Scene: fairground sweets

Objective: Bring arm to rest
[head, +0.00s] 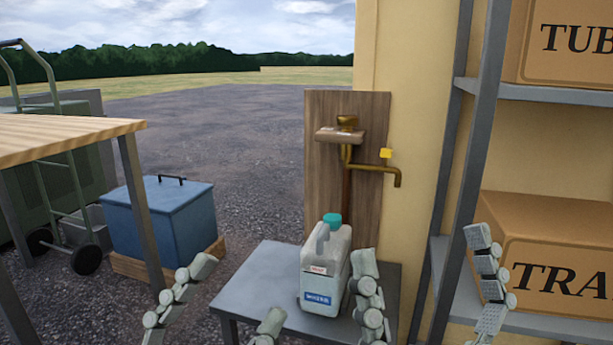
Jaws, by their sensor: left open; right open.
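My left gripper (238,292) is at the bottom of the head view, left of a white water jug, with its fingers spread and nothing between them. My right gripper (420,247) is at the lower right, also open and empty. Its left finger stands in front of the jug's right edge; I cannot tell whether they touch. The lower parts of both grippers are cut off by the frame. The jug (325,268) stands upright with a teal cap and a blue label.
The jug stands on a small grey table (262,268) below a brass tap (348,150) on a wooden board (320,190). A shelf rack (462,150) with cartons is at right. A wooden-topped table (60,137) and a blue chest (160,215) are at left.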

